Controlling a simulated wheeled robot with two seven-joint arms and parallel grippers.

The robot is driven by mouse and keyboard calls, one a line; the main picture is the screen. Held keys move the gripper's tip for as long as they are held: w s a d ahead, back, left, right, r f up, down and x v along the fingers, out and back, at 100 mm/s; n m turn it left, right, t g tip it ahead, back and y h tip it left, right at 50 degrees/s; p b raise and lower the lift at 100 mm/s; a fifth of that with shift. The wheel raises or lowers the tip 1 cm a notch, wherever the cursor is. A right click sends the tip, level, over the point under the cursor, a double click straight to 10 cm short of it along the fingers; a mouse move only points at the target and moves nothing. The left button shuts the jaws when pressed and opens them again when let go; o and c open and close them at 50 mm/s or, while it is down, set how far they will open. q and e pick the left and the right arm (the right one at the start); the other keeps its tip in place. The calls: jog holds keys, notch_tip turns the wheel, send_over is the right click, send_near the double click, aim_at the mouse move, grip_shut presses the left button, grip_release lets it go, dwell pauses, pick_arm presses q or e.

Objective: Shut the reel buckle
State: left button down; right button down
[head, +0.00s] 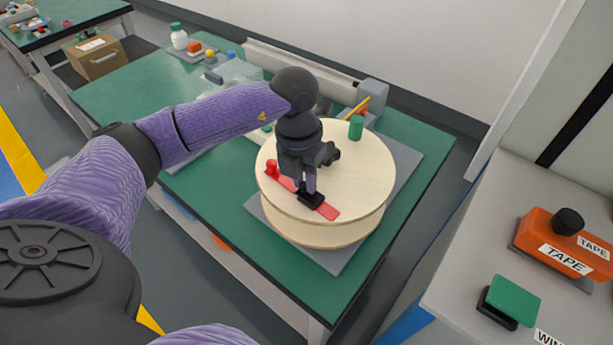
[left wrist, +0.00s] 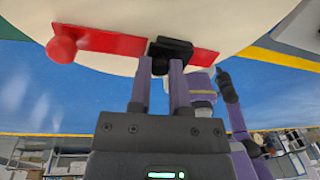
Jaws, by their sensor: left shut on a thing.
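The wooden reel (head: 365,185) lies flat on a grey plate on the green table. A red buckle strap (head: 326,210) lies across the near left part of its top, with a round red knob (head: 271,168) at its far left end. A black block sits on the strap (head: 312,200). My left gripper (head: 310,190) points down and is shut on the black block of the buckle. In the left wrist view the two fingers (left wrist: 160,88) meet the black block (left wrist: 171,48) on the red strap (left wrist: 110,42).
A green peg (head: 356,128) stands on the reel's far side. A grey machine bar (head: 300,65) runs along the table's back. An orange tape unit (head: 562,245) and green button (head: 514,298) are on the right counter.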

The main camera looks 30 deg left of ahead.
pick_arm(q)
jog(key=shift+a+f+h, duration=0.25)
jog(key=shift+h, duration=0.65)
pick_arm(e)
jog(key=shift+s+a+f, duration=0.1)
jog(key=shift+f, duration=0.1)
pick_arm(q)
jog(key=c, duration=0.5)
grip_release()
jog(key=shift+s, duration=0.1)
jog(key=shift+c, duration=0.2)
jog(key=shift+f, duration=0.15)
pick_arm(e)
jog(key=shift+d, duration=0.5)
pick_arm(q)
jog(key=p+v, duration=0.1)
jog(key=v, duration=0.4)
jog(key=p+v, duration=0.1)
jog(key=v, duration=0.4)
jog(key=shift+w+d+r, duration=0.1)
jog(key=shift+w+r, duration=0.1)
pick_arm(e)
jog(key=shift+w+a+r, duration=0.25)
jog(key=shift+a+r, duration=0.2)
jog(key=shift+r, duration=0.15)
jog(key=shift+w+a+r, duration=0.25)
jog(key=shift+a+r, duration=0.2)
jog(key=shift+r, duration=0.15)
jog(key=shift+d, duration=0.1)
